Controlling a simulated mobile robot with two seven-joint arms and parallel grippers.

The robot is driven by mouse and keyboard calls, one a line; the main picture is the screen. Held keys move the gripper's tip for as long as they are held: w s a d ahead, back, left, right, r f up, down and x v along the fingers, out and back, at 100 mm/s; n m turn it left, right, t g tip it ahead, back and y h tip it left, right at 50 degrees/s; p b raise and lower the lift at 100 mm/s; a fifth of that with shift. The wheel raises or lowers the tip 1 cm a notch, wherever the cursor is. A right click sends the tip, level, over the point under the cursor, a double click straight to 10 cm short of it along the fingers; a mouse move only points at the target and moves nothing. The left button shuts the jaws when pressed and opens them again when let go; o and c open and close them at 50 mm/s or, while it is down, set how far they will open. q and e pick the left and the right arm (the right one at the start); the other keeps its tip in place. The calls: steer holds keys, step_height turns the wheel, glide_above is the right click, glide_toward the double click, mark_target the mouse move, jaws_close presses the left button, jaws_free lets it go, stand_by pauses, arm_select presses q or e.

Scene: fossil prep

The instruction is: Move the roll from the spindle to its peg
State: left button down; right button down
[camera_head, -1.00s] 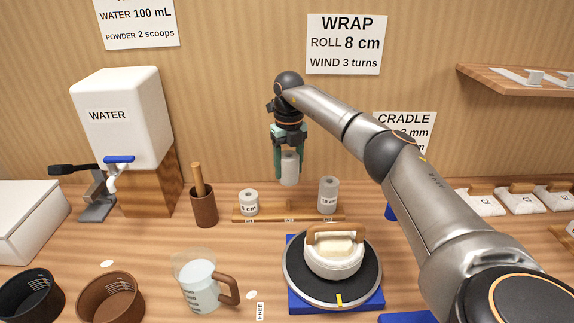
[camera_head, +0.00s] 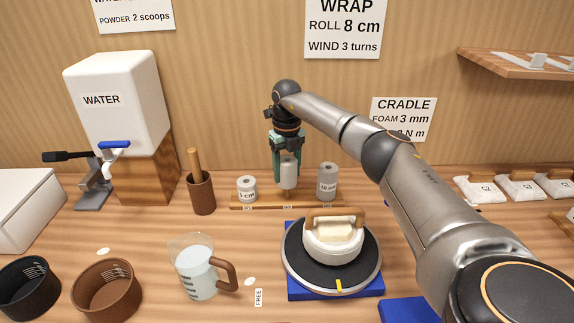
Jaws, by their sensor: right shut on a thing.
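My right gripper (camera_head: 287,166) is shut on a white roll (camera_head: 288,173), pointing down. The roll is upright at the middle of the wooden peg rack (camera_head: 264,205), between a short roll (camera_head: 246,189) marked 5 cm on the left and a taller roll (camera_head: 327,182) that seems marked 10 cm on the right. The held roll's lower end is at or just above the rack; I cannot tell whether it touches. Any peg under it is hidden. My left gripper is not in view.
A black turntable (camera_head: 300,272) with a white handled block (camera_head: 333,240) stands in front of the rack. A water jug (camera_head: 196,268), two bowls (camera_head: 107,290) and a brown cup (camera_head: 201,194) stand to the left. My right arm covers much of the right side.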

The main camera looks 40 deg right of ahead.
mark_target(287, 185)
stand_by(0.5)
steer(key=shift+p, duration=0.4)
stand_by(0.3)
steer(key=shift+p, duration=0.4)
steer(key=shift+f, duration=0.1)
steer(key=shift+f+b, duration=1)
steer(key=shift+f, duration=1.1)
steer(key=shift+f, duration=0.25)
